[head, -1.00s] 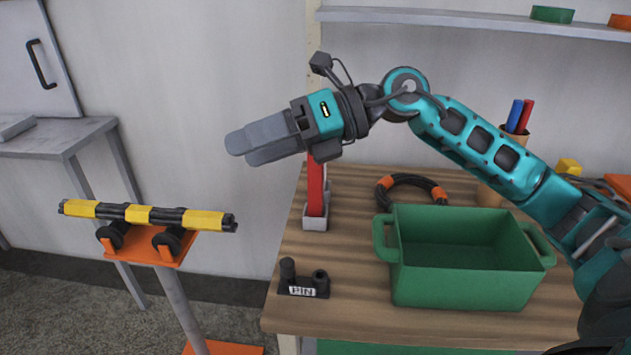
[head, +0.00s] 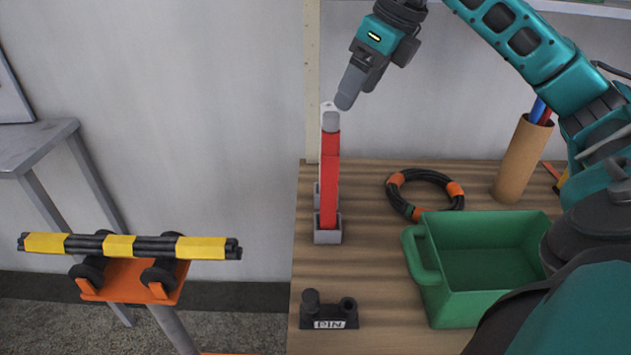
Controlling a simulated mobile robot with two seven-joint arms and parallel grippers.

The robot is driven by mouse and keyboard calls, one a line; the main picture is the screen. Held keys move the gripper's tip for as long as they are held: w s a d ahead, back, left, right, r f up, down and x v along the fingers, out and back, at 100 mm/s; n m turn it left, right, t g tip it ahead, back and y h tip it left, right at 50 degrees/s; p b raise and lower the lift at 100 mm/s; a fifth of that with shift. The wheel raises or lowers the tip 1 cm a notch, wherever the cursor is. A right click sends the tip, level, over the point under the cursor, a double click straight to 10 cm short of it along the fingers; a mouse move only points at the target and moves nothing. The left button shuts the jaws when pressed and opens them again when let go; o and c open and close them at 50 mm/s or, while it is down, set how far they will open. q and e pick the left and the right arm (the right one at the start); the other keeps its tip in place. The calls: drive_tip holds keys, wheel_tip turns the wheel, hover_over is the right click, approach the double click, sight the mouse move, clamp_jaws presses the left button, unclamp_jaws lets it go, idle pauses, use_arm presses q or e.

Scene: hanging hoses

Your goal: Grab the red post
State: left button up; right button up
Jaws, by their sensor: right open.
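The red post (head: 330,180) stands upright in a grey base (head: 328,236) at the left edge of the wooden table. Its top end is grey. My right gripper (head: 346,97) points down and to the left, just above and slightly right of the post's top. It appears apart from the post, though the depth between them is hard to judge. The gripper is open and seen edge-on, so its fingers overlap in the picture. My left gripper is not in view.
A green bin (head: 475,290) stands on the table (head: 375,260) at right. A black PIN block (head: 329,314) sits in front. A yellow-black hose bundle (head: 118,246) rests on an orange stand at left.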

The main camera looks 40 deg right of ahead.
sight(333, 139)
drive_tip(key=x, duration=0.6)
drive_tip(key=shift+s+b, duration=0.2)
drive_tip(key=shift+b, duration=0.1)
drive_tip(key=shift+x, duration=3.15)
drive_tip(key=shift+w+r, duration=0.1)
clamp_jaws()
